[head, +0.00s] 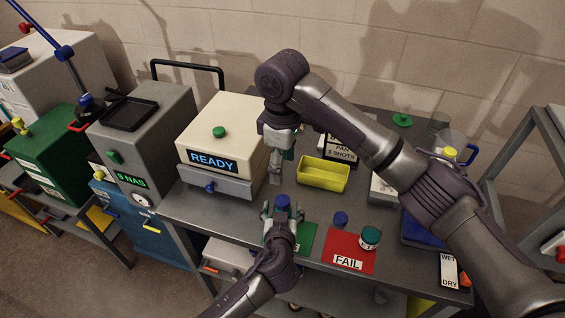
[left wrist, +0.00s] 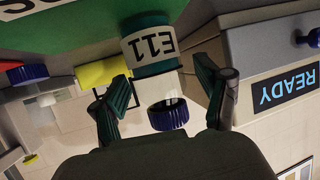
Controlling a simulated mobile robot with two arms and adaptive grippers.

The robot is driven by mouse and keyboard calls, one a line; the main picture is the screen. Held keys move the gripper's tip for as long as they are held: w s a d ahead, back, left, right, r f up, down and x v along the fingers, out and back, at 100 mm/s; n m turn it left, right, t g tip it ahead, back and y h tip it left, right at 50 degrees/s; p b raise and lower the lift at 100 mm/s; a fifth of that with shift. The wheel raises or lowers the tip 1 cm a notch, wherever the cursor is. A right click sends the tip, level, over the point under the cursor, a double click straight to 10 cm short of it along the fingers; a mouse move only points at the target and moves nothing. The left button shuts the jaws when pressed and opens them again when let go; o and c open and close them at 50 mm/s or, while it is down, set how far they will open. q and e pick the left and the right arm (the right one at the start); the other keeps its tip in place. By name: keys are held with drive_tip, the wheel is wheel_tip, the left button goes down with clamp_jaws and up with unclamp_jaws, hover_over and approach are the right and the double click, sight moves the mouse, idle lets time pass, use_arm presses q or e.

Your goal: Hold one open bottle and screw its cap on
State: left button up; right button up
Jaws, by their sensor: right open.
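A loose blue cap (head: 340,218) lies by the red FAIL mat (head: 337,257). My right gripper (head: 275,172) is open and empty, pointing down behind the left one.
A yellow bin (head: 322,175) stands right of my right gripper. The READY machine (head: 222,145) stands at left. A pan sign (head: 341,150) is behind the bin. A clear jug (head: 449,147) is at the back right. The table's front edge is close to the mats.

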use_arm(q)
drive_tip(key=shift+s, duration=0.1)
drive_tip(key=v, duration=1.1)
drive_tip(key=shift+s+r, duration=0.15)
drive_tip(key=shift+s, duration=0.25)
